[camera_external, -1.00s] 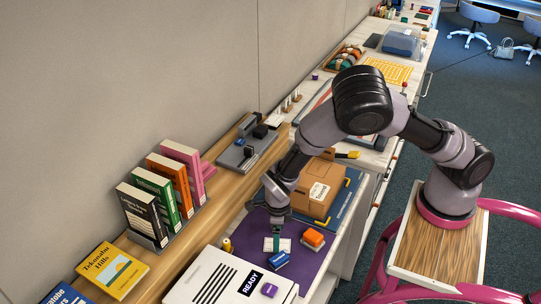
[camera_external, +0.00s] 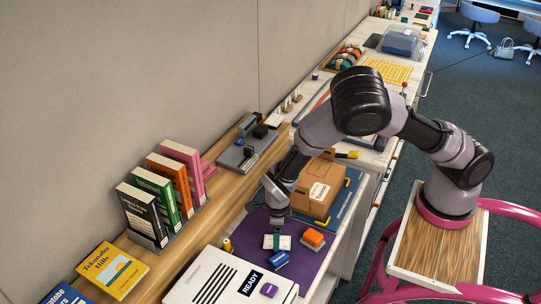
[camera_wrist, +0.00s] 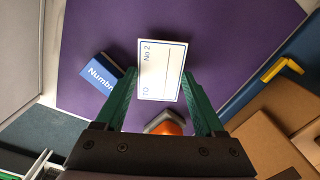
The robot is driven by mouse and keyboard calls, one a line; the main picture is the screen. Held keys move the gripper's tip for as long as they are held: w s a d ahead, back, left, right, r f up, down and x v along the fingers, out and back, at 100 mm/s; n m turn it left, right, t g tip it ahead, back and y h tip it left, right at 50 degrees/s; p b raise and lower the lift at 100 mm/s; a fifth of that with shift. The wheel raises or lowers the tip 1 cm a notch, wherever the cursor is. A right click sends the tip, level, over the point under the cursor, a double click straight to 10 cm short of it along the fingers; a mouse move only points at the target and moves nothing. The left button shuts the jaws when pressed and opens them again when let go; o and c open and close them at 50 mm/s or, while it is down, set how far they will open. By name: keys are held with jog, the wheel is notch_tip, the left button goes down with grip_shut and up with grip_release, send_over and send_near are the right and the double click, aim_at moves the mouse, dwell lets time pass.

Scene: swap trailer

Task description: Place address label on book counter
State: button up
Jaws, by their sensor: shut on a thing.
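The address label (camera_wrist: 160,85) is a white card with a blue border, marked "TO" and "No 2". My gripper (camera_wrist: 160,74) has its green fingers shut on the label's two sides in the wrist view. In the external view the label (camera_external: 285,242) shows under my gripper (camera_external: 277,241), at or just above the purple mat (camera_external: 306,262); the gap is too small to tell. The wooden book counter (camera_external: 219,149) runs along the wall to the left, with upright books (camera_external: 181,170) in a rack and books lying flat.
A grey device (camera_external: 245,150) occupies the counter.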

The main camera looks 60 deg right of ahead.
notch_tip(320, 180, up, 8)
jog(key=w+d+r+n, duration=0.6)
jog(key=d+r+n, duration=0.45)
jog(key=n, duration=0.35)
jog(key=w+d+r+n, duration=0.5)
jog(key=d+r+n, duration=0.4)
jog(key=d+n, duration=0.4)
jog(key=n, duration=0.9)
send_over(260, 228)
notch_tip(260, 228, down, 22)
jog(key=shift+s+f, duration=0.1)
jog(key=shift+f, duration=2.95)
jog(key=shift+f, duration=0.45)
